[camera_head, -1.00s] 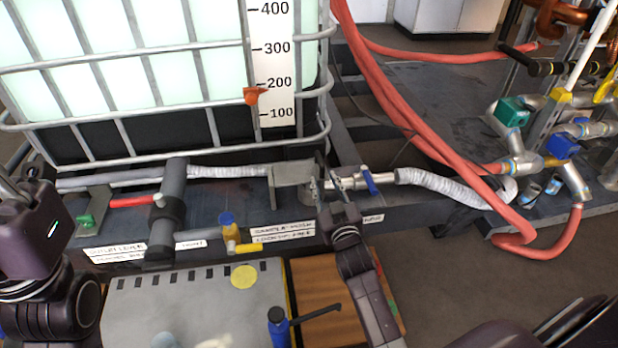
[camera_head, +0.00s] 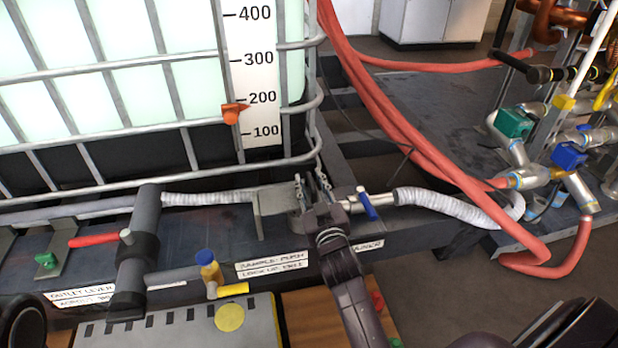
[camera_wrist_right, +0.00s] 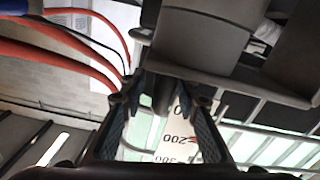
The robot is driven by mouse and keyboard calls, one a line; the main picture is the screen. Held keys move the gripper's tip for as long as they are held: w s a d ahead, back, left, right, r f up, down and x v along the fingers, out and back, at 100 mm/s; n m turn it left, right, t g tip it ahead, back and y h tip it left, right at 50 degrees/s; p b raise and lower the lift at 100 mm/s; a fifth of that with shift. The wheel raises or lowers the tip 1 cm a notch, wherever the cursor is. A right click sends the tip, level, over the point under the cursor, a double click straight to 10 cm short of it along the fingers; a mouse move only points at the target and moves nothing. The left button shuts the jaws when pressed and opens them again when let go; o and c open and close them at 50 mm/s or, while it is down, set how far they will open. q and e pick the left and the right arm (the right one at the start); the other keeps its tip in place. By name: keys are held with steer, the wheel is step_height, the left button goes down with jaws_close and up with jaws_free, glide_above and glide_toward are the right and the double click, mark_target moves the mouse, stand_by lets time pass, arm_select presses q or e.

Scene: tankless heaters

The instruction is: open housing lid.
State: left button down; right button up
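A grey metal housing with a flat lid (camera_head: 275,208) sits on the dark frame below the tank, between two hose runs. I take its plate-like top as the lid; it looks down in the head view. My right gripper (camera_head: 313,190) is at the housing's right end, with fingers spread. In the right wrist view, the fingers (camera_wrist_right: 163,112) stand apart, and a dark grey cylindrical part shows between them. A large grey body, likely the housing (camera_wrist_right: 205,40), fills the area above them. Contact cannot be told. My left gripper is not clearly visible.
The caged tank (camera_head: 110,90) stands behind. A blue-handled valve (camera_head: 367,203) and ribbed hose (camera_head: 450,205) lie just right of the gripper. Red hoses (camera_head: 400,125) cross the right side. A blue-and-yellow valve (camera_head: 212,272) and grey case (camera_head: 185,330) are at front.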

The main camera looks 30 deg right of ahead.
jaws_close()
steer(key=shift+r, duration=0.15)
stand_by(0.4)
